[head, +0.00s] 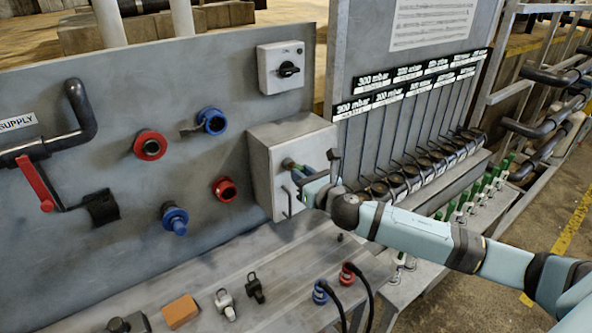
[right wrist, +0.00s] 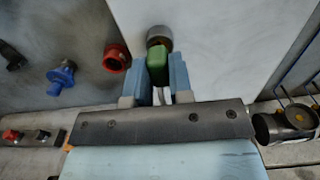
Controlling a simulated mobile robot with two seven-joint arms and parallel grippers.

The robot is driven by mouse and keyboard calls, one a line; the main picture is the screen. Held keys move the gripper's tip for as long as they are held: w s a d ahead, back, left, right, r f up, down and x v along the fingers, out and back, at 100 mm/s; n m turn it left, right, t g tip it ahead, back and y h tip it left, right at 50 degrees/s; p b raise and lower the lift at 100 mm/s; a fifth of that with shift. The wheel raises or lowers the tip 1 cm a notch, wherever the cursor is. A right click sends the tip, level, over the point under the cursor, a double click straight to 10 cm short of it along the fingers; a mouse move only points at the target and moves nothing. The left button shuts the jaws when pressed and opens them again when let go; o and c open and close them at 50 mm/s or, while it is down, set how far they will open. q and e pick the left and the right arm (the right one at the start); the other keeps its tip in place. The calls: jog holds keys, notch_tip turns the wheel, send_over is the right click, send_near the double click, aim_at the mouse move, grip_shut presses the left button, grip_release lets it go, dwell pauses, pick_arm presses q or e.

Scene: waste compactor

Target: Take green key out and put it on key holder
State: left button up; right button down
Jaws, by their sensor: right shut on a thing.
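The green key (right wrist: 157,68) is between the two blue fingers of my right gripper (right wrist: 158,82), which is shut on it. Its far end meets a round metal lock (right wrist: 160,37) on the front of a grey box; I cannot tell how deep it sits. My left gripper is not in view.
Red and blue couplings (head: 150,146) stick out of the panel left of the box. Several black-capped gauges (head: 410,172) line the ledge behind my right arm. Below, a metal shelf (head: 190,275) holds an orange block (head: 180,312), small fittings and black hoses.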

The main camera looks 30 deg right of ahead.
jog(key=shift+s+d, duration=0.2)
jog(key=shift+s, duration=2.35)
